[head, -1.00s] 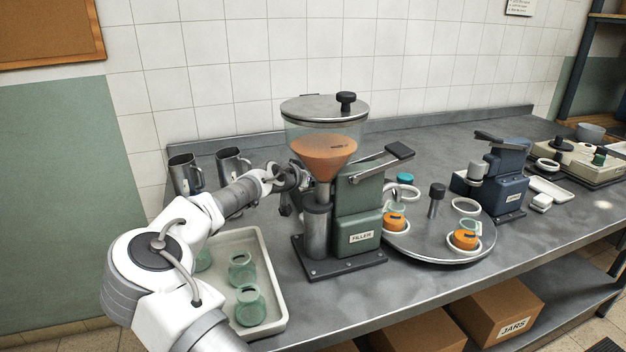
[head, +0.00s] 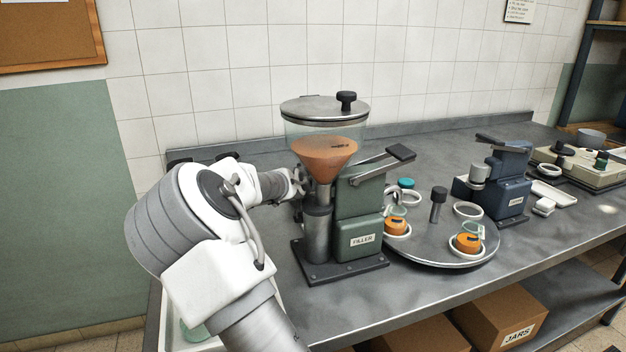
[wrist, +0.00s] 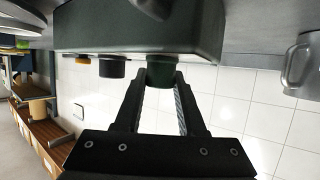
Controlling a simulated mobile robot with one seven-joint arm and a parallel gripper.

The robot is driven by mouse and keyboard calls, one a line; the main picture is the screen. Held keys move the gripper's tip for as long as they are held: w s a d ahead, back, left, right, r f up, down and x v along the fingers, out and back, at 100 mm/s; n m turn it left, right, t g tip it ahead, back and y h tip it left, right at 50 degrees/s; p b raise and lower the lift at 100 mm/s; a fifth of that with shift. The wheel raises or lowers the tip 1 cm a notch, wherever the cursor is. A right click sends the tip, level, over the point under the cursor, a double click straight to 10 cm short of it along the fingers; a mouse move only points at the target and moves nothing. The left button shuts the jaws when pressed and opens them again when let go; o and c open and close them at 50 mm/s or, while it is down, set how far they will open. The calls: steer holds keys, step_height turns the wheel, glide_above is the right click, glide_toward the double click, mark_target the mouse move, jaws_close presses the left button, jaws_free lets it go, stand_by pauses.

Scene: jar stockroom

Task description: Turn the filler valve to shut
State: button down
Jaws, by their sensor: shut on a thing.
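The green filler (head: 358,215) stands on the bench, with a clear hopper (head: 325,150) of orange filling above a grey spout cylinder. My gripper (head: 303,183) is at the filler's left side, just below the hopper. In the wrist view, my gripper (wrist: 160,84) has its fingertips on either side of a dark green knob (wrist: 162,74) on the filler's dark body (wrist: 140,38). It is shut on this knob, which appears to be the filler valve. In the head view the valve is hidden by my gripper, and its exact angle cannot be told.
A turntable (head: 432,252) with rings and orange-filled jars stands right of the filler. A blue machine (head: 506,185) is beyond it. My arm covers most of the jar tray at the front left. A metal cup (wrist: 301,62) shows in the wrist view.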

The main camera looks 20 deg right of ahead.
steer(key=c, duration=0.5)
jaws_free()
steer(key=p+v, duration=0.4)
steer(key=v, duration=1.3)
steer(key=shift+s+a, duration=0.1)
steer(key=shift+s, duration=0.05)
